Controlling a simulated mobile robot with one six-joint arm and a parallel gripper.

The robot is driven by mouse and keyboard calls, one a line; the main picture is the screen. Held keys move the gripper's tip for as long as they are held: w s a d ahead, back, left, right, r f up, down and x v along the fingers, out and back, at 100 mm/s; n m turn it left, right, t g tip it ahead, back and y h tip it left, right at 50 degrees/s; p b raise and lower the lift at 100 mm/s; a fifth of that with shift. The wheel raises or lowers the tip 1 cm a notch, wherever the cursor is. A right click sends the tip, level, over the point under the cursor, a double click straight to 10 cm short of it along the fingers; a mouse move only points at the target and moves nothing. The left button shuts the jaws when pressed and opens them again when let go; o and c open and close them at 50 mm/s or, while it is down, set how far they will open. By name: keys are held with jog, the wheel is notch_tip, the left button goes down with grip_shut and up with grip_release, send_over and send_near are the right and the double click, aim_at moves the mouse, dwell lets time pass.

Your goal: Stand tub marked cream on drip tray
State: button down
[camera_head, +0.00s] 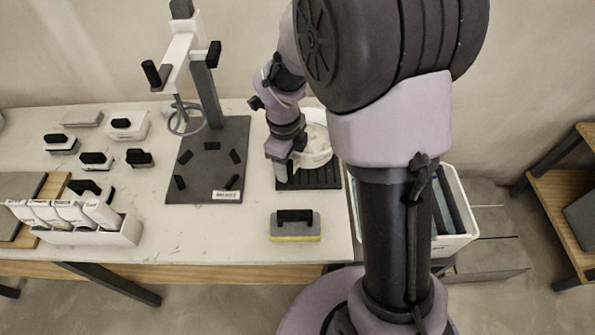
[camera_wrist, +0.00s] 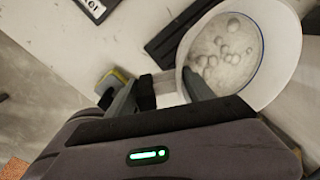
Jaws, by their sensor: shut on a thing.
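A white round tub (camera_head: 318,152) with pale, lumpy contents is at the back of the table, over the rear of the black ribbed drip tray (camera_head: 325,181). No marking on it is readable. My gripper (camera_head: 279,166) is at the tub's left side. In the wrist view the tub (camera_wrist: 286,72) looks upright and open-topped, with one finger inside its rim and a pale part of it between the fingers (camera_wrist: 165,88). A dark strip, apparently the tray (camera_wrist: 178,36), shows beside the tub. I cannot tell whether the tub touches the tray.
A dark stand with a labelled base (camera_head: 205,165) is left of the tray. A grey-and-yellow float (camera_head: 296,232) lies in front of it. Several black-handled tools and a white rack (camera_head: 105,233) fill the left side. A white bin (camera_head: 455,215) stands right of the table.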

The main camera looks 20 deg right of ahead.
notch_tip(320, 180, down, 6)
jog(key=shift+r+b, duration=0.1)
jog(key=shift+b, duration=0.85)
jog(key=shift+f, duration=0.25)
jog(key=shift+c, duration=1.9)
grip_release()
jog(key=shift+r, duration=0.1)
